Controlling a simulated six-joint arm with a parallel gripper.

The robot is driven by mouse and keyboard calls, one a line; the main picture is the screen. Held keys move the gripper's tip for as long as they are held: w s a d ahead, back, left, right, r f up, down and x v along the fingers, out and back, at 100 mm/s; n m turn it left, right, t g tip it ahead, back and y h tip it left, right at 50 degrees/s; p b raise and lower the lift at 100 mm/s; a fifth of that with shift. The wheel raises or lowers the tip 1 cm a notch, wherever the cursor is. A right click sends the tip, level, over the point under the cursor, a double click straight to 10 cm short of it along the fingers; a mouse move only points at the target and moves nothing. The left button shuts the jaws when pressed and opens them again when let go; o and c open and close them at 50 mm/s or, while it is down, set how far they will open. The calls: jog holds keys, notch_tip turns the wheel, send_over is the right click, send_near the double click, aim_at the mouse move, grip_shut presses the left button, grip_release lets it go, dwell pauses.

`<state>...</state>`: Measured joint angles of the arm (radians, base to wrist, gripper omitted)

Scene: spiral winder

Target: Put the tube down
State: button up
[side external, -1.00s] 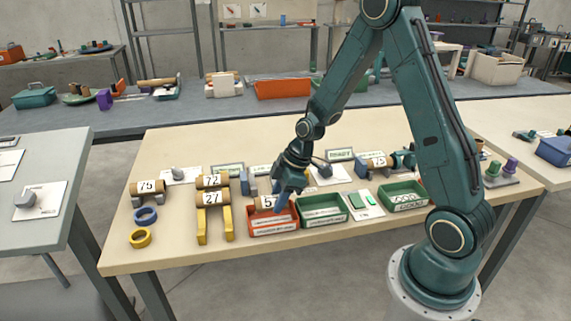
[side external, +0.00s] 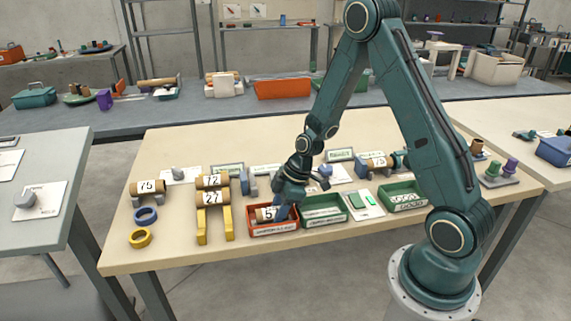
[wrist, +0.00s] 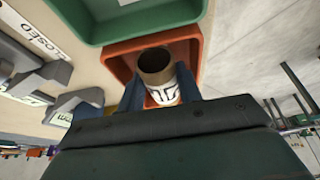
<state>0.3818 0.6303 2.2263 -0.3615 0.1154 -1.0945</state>
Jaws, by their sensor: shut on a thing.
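The tube (side external: 266,214) is brown cardboard with a white label, on which a 5 shows; the rest of the label is hidden by my gripper. My gripper (side external: 281,212) is shut on the tube, low at the red bin (side external: 274,233). In the wrist view the tube (wrist: 158,72) sits between my two blue fingers (wrist: 162,88), its open end facing the camera. The red bin (wrist: 190,50) is around and behind it there. I cannot tell whether the tube touches the bin's floor.
Green bins (side external: 325,221) (side external: 404,203) stand to the right of the red bin. Tubes labelled 72 (side external: 212,181) and 27 (side external: 212,198) lie on a yellow stand (side external: 228,222) to the left. Tube 75 (side external: 148,187) and two rings lie farther left.

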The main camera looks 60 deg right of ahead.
jog(key=shift+f, duration=0.2)
jog(key=o, duration=0.7)
jog(key=shift+f, duration=0.1)
jog(key=shift+o, duration=0.2)
jog(key=shift+r, duration=0.2)
jog(key=shift+d+r, duration=0.1)
jog(key=shift+r, duration=0.35)
jog(key=v, duration=1.1)
jog(key=shift+s+r, duration=0.15)
jog(key=shift+r, duration=0.05)
